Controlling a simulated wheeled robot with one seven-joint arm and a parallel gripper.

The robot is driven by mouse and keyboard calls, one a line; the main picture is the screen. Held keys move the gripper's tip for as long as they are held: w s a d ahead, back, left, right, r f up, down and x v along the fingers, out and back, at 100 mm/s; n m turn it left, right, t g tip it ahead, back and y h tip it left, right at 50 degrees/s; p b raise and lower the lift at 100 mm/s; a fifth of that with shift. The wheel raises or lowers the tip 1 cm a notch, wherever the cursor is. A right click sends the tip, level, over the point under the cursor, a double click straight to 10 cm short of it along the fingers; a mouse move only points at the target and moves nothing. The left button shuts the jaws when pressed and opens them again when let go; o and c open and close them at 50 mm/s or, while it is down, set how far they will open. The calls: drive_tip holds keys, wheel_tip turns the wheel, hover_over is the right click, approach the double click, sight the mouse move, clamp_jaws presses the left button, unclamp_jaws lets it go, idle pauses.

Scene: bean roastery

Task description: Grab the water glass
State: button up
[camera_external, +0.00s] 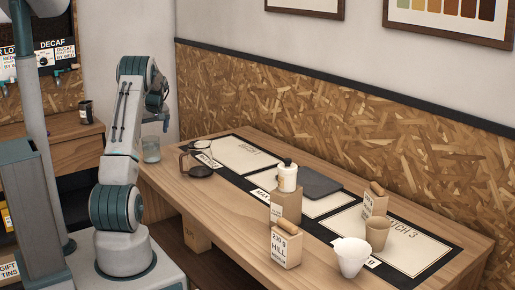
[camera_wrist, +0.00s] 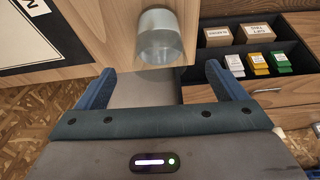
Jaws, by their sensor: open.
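The water glass (camera_external: 151,150) stands at the left end of the wooden table in the external view, a short clear cylinder. In the wrist view the glass (camera_wrist: 160,40) shows at the top middle, near the table's edge and beyond my fingertips. My gripper (camera_wrist: 159,72) is open and empty, with a blue finger on each side. The glass lines up with the gap between the fingers but is not between them. In the external view my gripper (camera_external: 162,120) is just above the glass, partly hidden by my wrist.
A coffee carafe (camera_external: 201,165) stands close right of the glass. In the wrist view a dark shelf (camera_wrist: 272,85) with boxes lies at right.

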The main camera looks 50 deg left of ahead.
sight(150, 140)
drive_tip(key=shift+a+p+x, duration=0.2)
drive_tip(key=shift+p+x, duration=0.4)
drive_tip(key=shift+x, duration=1.15)
drive_tip(key=shift+a+p+x, duration=0.2)
drive_tip(key=shift+p+x, duration=0.35)
drive_tip(key=shift+x, duration=1.15)
drive_tip(key=shift+w+r, duration=0.1)
drive_tip(key=shift+r, duration=0.05)
drive_tip(key=c, duration=1.1)
drive_tip(key=shift+c, duration=1.3)
drive_tip(key=shift+r, duration=0.15)
